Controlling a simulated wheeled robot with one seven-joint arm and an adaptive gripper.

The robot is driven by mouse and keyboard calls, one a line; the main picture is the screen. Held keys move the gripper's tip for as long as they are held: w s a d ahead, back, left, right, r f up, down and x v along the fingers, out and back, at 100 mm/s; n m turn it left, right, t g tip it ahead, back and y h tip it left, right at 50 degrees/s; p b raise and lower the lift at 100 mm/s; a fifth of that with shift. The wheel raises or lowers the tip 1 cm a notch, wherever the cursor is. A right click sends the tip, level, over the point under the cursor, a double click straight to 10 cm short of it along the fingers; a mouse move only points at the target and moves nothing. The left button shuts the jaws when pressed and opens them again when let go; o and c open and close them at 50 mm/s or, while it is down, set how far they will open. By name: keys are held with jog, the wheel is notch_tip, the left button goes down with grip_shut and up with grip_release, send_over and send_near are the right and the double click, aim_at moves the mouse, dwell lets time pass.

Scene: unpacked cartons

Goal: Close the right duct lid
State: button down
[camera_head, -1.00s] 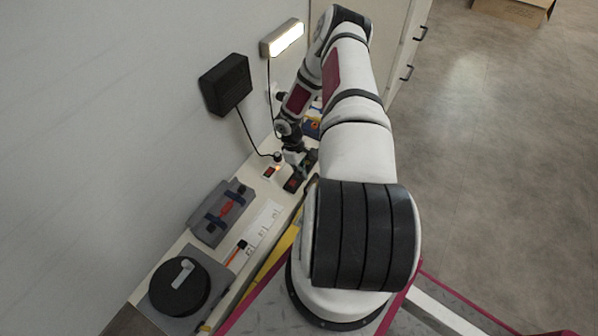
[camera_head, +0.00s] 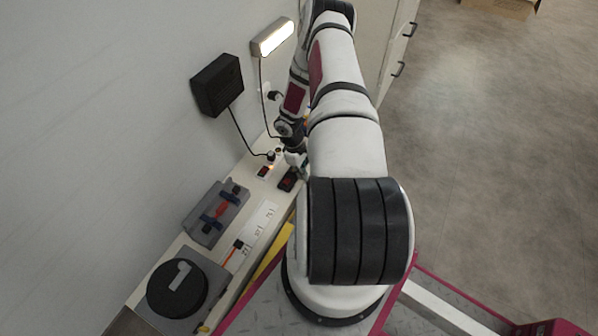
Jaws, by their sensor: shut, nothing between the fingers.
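My gripper (camera_head: 298,164) is low over the far half of the narrow bench, shut and holding nothing. It is small and partly hidden behind my own forearm. I cannot make out the right duct lid for certain. The area around and beyond my gripper is largely covered by my arm, so I cannot tell whether it touches anything there.
The bench (camera_head: 158,263) runs along the wall. On it are a black disc with a grey handle (camera_head: 177,289), a grey panel with blue clips (camera_head: 216,212), a white labelled strip (camera_head: 259,228) and a black switch box (camera_head: 287,181). A black box (camera_head: 217,85) and lit lamp (camera_head: 273,38) are on the wall.

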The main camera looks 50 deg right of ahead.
jog(key=s, duration=0.3)
jog(key=shift+s+d+f, duration=0.15)
jog(key=shift+s+d, duration=0.1)
jog(key=shift+s, duration=0.1)
jog(key=s+d+f+t+b, duration=0.1)
jog(key=s+f+t+b, duration=0.2)
jog(key=s+f, duration=0.6)
jog(key=shift+s+d+t+y+b, duration=0.25)
jog(key=shift+s+t+y+b, duration=0.15)
jog(key=shift+s+t, duration=0.55)
